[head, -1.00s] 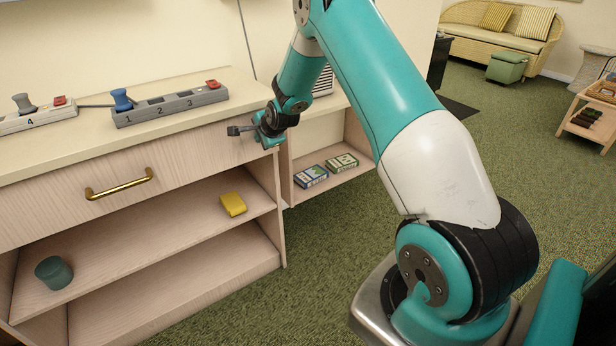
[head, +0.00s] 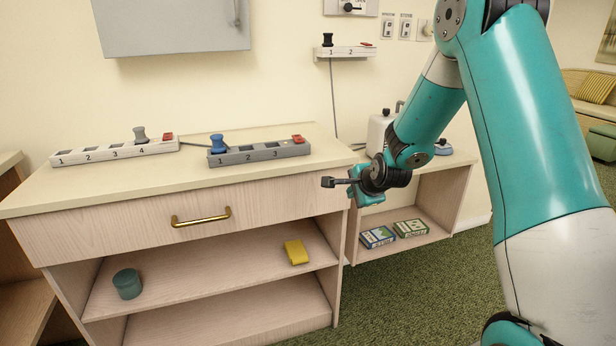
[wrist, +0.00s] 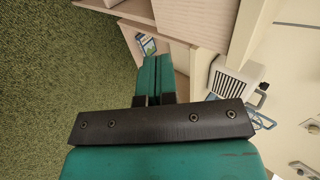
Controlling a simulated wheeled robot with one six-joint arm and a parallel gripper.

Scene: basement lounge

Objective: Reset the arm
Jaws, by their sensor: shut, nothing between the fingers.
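My gripper (head: 335,182) is in front of the right end of the cabinet, at about drawer height, and points to the left in the head view. It also shows in the wrist view (wrist: 159,65), where its two teal fingers lie side by side, shut with nothing between them. My teal and white arm reaches down to it from the upper right of the head view. The cabinet drawer (head: 120,225) with its brass handle (head: 201,218) is closed. I cannot tell how far the gripper is from the drawer front.
The countertop (head: 110,187) holds a white power strip (head: 100,153) and a grey one (head: 258,152). A yellow object (head: 296,252) and a teal cup (head: 127,284) are on the shelf. Two card boxes (head: 394,233) lie in the right unit. Green carpet (head: 400,300) is open in front.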

